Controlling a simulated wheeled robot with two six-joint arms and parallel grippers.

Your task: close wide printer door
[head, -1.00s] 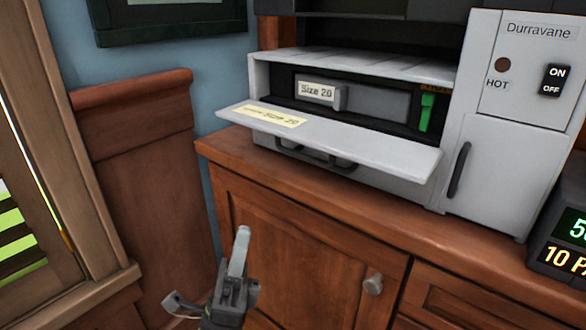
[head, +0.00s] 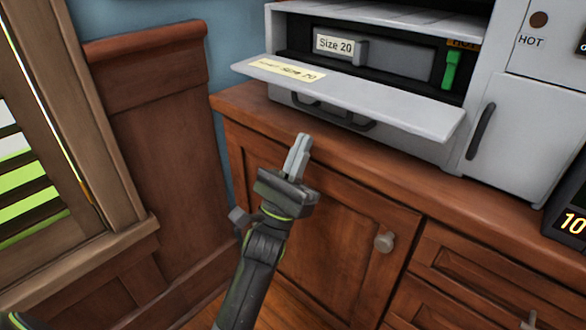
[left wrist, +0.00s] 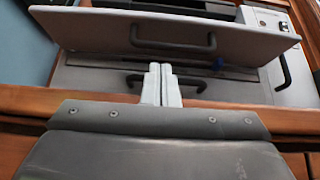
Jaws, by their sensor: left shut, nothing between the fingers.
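The wide printer door (head: 350,96) is a light grey panel hinged at its lower edge. It hangs open, sticking out towards me nearly flat, with a yellow label on its top face. Behind it the printer (head: 470,150) shows a dark bay with a "Size 20" drawer (head: 385,58) and a green lever (head: 451,70). My left gripper (head: 300,140) is shut and empty, in front of the counter edge and below the door, apart from it. In the left wrist view the door's underside (left wrist: 190,38) with its dark handle is above the fingertips (left wrist: 160,68). My right gripper is not in view.
The printer stands on a wooden cabinet (head: 320,215) with a round knob (head: 384,242). A narrow closed door with a dark handle (head: 480,131) is to the right of the bay. A wood panel and window frame are at the left. A dark display box (head: 568,215) sits at the right edge.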

